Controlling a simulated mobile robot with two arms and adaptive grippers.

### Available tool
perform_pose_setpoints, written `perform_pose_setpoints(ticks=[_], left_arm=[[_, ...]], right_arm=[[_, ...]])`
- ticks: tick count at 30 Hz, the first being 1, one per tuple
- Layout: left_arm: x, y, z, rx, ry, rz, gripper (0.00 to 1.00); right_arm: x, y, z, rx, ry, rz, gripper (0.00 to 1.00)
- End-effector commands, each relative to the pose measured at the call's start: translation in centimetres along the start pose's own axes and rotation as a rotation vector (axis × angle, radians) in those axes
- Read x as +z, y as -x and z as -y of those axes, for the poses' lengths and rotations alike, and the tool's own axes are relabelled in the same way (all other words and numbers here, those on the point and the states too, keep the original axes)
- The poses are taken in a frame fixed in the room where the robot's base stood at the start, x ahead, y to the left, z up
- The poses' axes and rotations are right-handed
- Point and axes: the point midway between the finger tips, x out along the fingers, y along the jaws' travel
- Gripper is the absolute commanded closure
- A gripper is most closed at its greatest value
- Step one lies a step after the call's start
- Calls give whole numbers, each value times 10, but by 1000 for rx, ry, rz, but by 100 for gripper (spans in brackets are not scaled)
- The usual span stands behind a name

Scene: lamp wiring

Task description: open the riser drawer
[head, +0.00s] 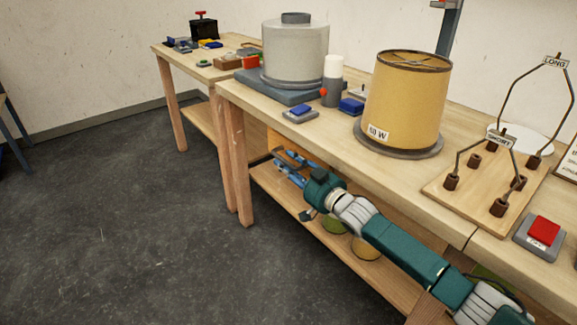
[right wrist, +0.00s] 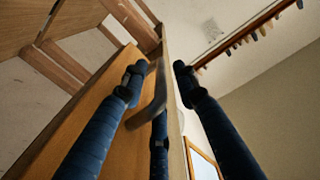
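The drawer's front looks like the orange-brown wooden panel (right wrist: 85,115) in the right wrist view. A curved grey handle (right wrist: 152,103) stands out from it. My right gripper (right wrist: 158,73) is open, with one blue finger on each side of the handle; I cannot tell whether either finger touches it. In the head view my right gripper (head: 281,160) reaches under the workbench, beside an orange panel (head: 275,143) and a dark bar handle (head: 260,159). The drawer's inside is hidden, and I cannot tell whether it is shut. My left gripper is not in view.
The workbench top (head: 340,140) is just above my right arm, and its lower shelf (head: 320,225) is below. A bench leg (head: 237,160) stands left of the gripper. A lampshade (head: 405,100) and a grey drum (head: 295,55) stand on top. The floor at left is clear.

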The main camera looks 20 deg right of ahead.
Motion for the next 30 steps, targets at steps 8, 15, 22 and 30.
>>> perform_pose_setpoints(ticks=[8, 15, 22, 30], left_arm=[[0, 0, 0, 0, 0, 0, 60], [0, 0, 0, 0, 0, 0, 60], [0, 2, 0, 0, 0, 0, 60], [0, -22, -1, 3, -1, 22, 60]], right_arm=[[0, 0, 0, 0, 0, 0, 80], [1, 0, 0, 0, -1, 1, 100], [2, -1, 4, 0, -3, 3, 100], [7, -10, 38, -1, -9, 5, 100]])
